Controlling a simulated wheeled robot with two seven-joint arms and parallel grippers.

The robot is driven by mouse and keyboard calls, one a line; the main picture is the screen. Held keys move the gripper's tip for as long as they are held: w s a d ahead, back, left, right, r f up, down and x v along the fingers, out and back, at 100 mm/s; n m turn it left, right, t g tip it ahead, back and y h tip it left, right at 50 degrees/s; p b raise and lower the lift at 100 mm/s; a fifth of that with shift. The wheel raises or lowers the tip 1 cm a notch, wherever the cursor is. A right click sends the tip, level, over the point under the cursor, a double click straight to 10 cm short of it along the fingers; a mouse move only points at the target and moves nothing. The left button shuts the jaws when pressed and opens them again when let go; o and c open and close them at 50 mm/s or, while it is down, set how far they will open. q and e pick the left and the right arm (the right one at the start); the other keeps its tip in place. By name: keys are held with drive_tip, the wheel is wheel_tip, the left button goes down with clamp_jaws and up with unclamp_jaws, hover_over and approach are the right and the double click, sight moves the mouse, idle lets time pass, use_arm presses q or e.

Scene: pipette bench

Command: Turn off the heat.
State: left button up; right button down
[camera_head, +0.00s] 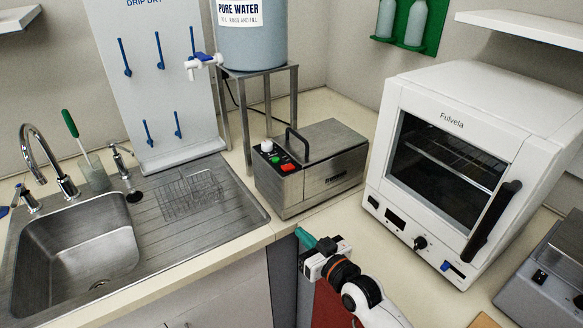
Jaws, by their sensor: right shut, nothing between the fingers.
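A steel bath-like box (325,185) with a black lid handle stands on the counter at centre. Below the door are a small display, a black knob (420,243) and a blue switch (447,266). My right gripper (302,236) with teal fingertips is shut and empty. In the picture it lies below the steel box, apart from the panel. My left gripper is not in view.
A sink (80,248) with a tap and a wire basket (192,194) on the drainer is at left. A water tank (252,45) stands on a metal stand behind the box. A grey device (550,275) is at the right edge.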

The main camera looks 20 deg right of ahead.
drive_tip(key=w+d+r+t, duration=0.1)
drive_tip(key=r+t, duration=0.1)
drive_tip(key=r, duration=0.4)
drive_tip(key=w+d+r+m+t, duration=0.1)
drive_tip(key=d+r+t, duration=0.1)
drive_tip(key=r, duration=0.4)
drive_tip(key=shift+w+d+t, duration=0.2)
drive_tip(key=shift+t, duration=0.4)
wheel_tip(320, 180, up, 3)
drive_tip(key=p, duration=0.4)
hover_over(292, 175)
wheel_tip(292, 175, down, 2)
drive_tip(key=shift+f, duration=0.1)
drive_tip(key=shift+s+a+f, duration=0.1)
drive_tip(key=shift+a+f, duration=0.05)
drive_tip(key=shift+f, duration=0.7)
